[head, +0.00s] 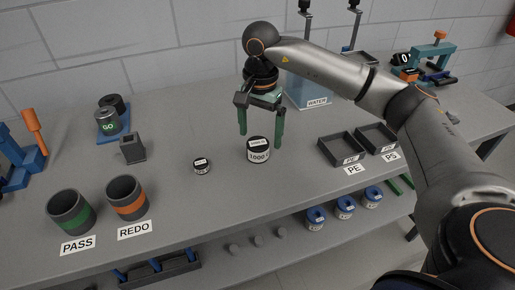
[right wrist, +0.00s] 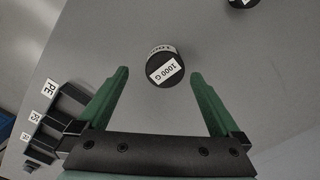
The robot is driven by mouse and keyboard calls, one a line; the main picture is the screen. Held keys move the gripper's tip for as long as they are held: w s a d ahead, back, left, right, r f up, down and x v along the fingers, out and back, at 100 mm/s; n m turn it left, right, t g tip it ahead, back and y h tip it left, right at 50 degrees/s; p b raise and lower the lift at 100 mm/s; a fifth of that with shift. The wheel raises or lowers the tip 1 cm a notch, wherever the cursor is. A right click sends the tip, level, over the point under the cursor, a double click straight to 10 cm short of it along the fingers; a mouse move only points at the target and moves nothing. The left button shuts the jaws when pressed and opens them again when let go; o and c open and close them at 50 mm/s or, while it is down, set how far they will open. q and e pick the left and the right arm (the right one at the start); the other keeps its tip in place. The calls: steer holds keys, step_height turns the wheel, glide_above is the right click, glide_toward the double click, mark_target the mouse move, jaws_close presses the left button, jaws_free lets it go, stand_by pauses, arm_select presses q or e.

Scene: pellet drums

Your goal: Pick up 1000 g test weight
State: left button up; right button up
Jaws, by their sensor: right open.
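The 1000 g test weight (head: 258,151) is a black cylinder with a white label band, upright on the grey bench. In the right wrist view the weight (right wrist: 165,71) shows from above with its "1000 G" label, just beyond and between the fingertips. My right gripper (head: 262,140) is open, with its two green fingers pointing down above and around the weight's top. In the right wrist view the open fingers (right wrist: 160,73) show clear space on both sides of the weight. My left gripper is not in view.
A smaller weight (head: 202,166) stands left of the 1000 g weight. Right are the PE tray (head: 341,152) and PS tray (head: 376,139). Left are the PASS cup (head: 71,215) and REDO cup (head: 127,200). A water container (head: 308,88) stands behind. The bench front is clear.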

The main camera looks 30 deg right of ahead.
mark_target(257, 142)
steer(key=shift+w+f, duration=0.2)
steer(key=shift+f, duration=1.15)
steer(key=shift+w+f, duration=0.15)
steer(key=shift+f, duration=1.15)
steer(key=shift+a, duration=0.1)
jaws_close()
steer(key=shift+w+r, duration=0.1)
steer(key=shift+r, duration=0.05)
